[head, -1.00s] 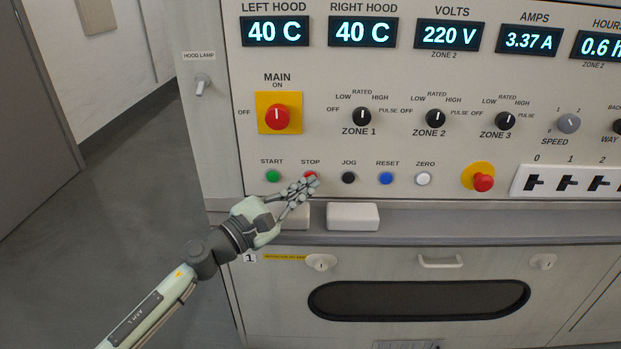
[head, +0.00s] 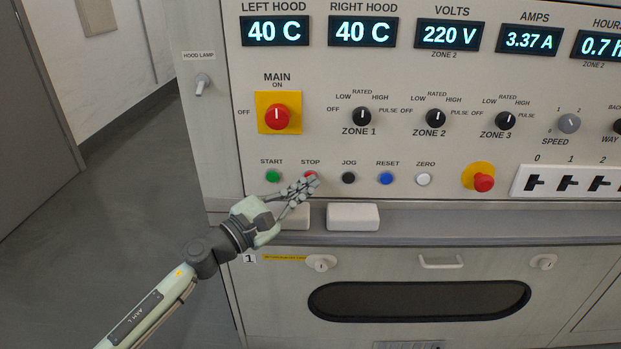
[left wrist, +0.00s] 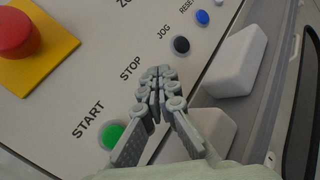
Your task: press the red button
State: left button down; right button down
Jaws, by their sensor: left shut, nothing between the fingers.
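The red button (head: 309,174) under the STOP label is on the panel, in the row between the green START button (head: 273,177) and the black JOG button (head: 348,178). My left gripper (head: 311,183) is shut and empty, with its fingertips over the lower part of the red button. I cannot tell whether they touch it. In the left wrist view my left gripper's fingers (left wrist: 156,73) are together below the STOP label and hide the red button. My right gripper is not in view.
A red rotary MAIN switch (head: 277,117) is above the button row. A red mushroom knob (head: 484,182) is to the right. Two white blocks stand on the ledge, one (head: 353,216) clear and one partly behind my left gripper.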

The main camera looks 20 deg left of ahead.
pick_arm(q)
jog(key=shift+s+d, duration=0.15)
jog(key=shift+s, duration=0.5)
jog(key=s, duration=0.2)
jog(key=s+d, duration=0.1)
jog(key=s, duration=0.1)
jog(key=shift+s+d, duration=0.2)
jog(key=shift+s, duration=0.2)
dwell(0.5)
